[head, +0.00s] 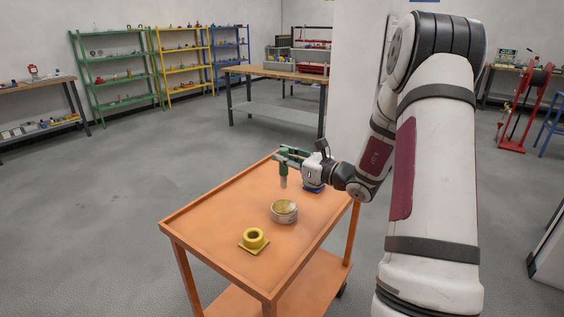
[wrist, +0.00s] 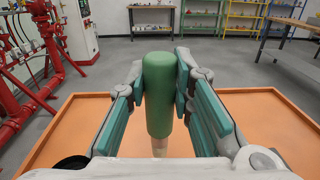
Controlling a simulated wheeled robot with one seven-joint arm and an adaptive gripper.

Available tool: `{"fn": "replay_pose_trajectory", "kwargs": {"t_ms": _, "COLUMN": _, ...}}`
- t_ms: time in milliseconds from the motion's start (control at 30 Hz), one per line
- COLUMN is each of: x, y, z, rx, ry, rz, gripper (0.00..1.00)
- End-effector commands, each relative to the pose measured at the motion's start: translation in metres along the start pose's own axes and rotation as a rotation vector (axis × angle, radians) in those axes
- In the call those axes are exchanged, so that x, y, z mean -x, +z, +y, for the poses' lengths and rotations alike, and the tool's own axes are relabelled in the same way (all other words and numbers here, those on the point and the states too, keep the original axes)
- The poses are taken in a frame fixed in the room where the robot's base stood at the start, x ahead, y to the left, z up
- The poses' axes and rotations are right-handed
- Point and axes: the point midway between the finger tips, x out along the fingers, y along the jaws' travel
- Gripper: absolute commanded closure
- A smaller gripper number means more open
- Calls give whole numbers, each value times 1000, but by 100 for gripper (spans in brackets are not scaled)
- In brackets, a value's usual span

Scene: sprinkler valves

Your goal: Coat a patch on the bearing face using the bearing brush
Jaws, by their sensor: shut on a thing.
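My gripper (head: 285,155) is shut on the green handle of the bearing brush (head: 284,156) and holds it upright above the orange cart. In the wrist view the brush (wrist: 158,95) stands between the two finger pads, with a pale lower part partly hidden by my gripper. In the head view its lower end shows above and behind a round pale tin (head: 284,216) with yellowish contents. A yellow flanged bearing (head: 253,246) with a round hole sits on the cart, nearer the front corner. It is apart from the brush.
The orange cart top (head: 215,226) has a low rim and is clear at left. A blue item (head: 313,188) lies on it beneath my gripper. A wooden workbench (head: 274,73) stands behind. Red pipework (wrist: 30,70) stands beyond the cart in the wrist view.

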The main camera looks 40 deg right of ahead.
Motion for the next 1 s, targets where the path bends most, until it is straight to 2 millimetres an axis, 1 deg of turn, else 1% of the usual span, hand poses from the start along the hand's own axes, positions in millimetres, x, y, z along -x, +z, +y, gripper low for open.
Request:
{"fn": "replay_pose_trajectory", "kwargs": {"t_ms": 167, "x": 0, "y": -6, "z": 0, "rx": 0, "ry": 0, "rz": 0, "gripper": 100}}
{"fn": "replay_pose_trajectory", "kwargs": {"t_ms": 267, "x": 0, "y": -13, "z": 0, "rx": -1, "ry": -1, "rz": 1, "gripper": 100}}
{"fn": "replay_pose_trajectory", "kwargs": {"t_ms": 700, "x": -1, "y": -55, "z": 0, "rx": -1, "ry": 0, "rz": 0, "gripper": 100}}
{"fn": "replay_pose_trajectory", "kwargs": {"t_ms": 833, "x": 0, "y": -60, "z": 0, "rx": 0, "ry": 0, "rz": 0, "gripper": 100}}
{"fn": "replay_pose_trajectory", "kwargs": {"t_ms": 1000, "x": 0, "y": -60, "z": 0, "rx": 1, "ry": 0, "rz": 0, "gripper": 100}}
